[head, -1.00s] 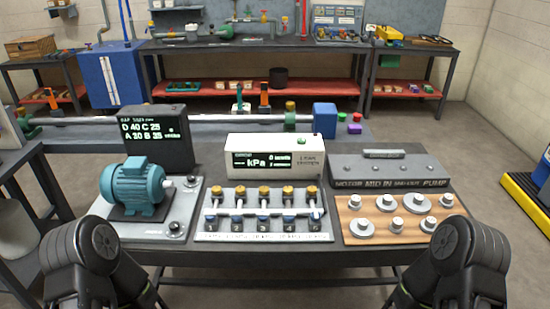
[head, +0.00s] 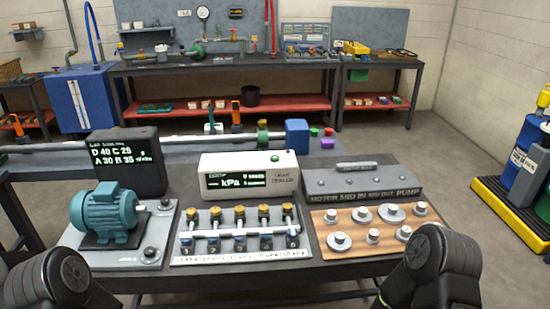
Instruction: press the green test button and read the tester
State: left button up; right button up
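The tester is a white box (head: 270,181) at the back middle of the near table. Its dark display (head: 236,179) shows "kPa" and small green lines too blurred to read. The green test button (head: 275,158) sits on the box's top, right of centre. Nothing touches it. Only dark parts of my two arms show, at the bottom left and bottom right corners, apart from the tester. Neither gripper's fingers can be seen.
Left of the tester stand a teal motor (head: 109,212) and a black display (head: 128,163) reading "D 40 C 25", "A 30 B 35". A valve manifold (head: 240,235) lies in front. A grey cover (head: 362,182) and a wooden board of metal weights (head: 330,245) are at right.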

grip_shut()
dwell(1.4)
